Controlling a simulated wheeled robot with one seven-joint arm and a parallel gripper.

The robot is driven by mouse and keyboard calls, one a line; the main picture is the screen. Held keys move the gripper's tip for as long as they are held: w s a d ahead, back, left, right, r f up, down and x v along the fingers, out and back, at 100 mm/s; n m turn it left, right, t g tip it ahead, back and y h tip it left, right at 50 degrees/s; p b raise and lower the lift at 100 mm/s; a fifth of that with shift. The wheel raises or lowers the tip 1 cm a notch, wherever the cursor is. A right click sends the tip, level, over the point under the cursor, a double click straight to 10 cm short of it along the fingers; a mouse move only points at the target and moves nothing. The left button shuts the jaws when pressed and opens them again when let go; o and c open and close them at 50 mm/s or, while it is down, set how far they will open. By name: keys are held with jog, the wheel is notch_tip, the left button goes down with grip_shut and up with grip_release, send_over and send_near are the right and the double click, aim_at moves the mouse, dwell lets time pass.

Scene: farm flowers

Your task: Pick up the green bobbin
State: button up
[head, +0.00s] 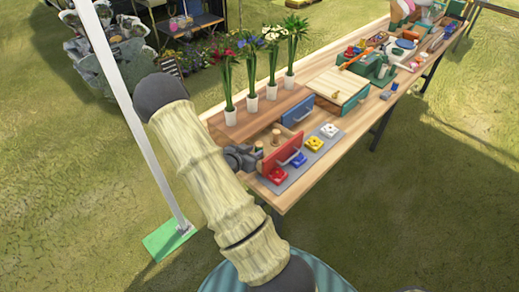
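I cannot pick out a green bobbin in the head view; it may be hidden or too small to tell. Small pale wooden upright pieces (276,137) stand on the near end of the long wooden table (290,202). My gripper (243,157) is dark grey and sits at that end, just left of the red panel (279,161) and close to the wooden pieces. Its fingers are too small and partly hidden, so I cannot see whether they are open or hold anything.
A grey mat (292,177) holds red, blue, yellow and white blocks at the table's front edge. A blue panel (299,113) stands behind. Several potted flowers (251,104) line the back edge. A wooden-topped box (338,86) and clutter lie farther right.

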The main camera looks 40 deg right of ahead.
aim_at(257, 149)
jog(key=x, duration=0.3)
dwell(0.5)
jog(key=c, duration=0.6)
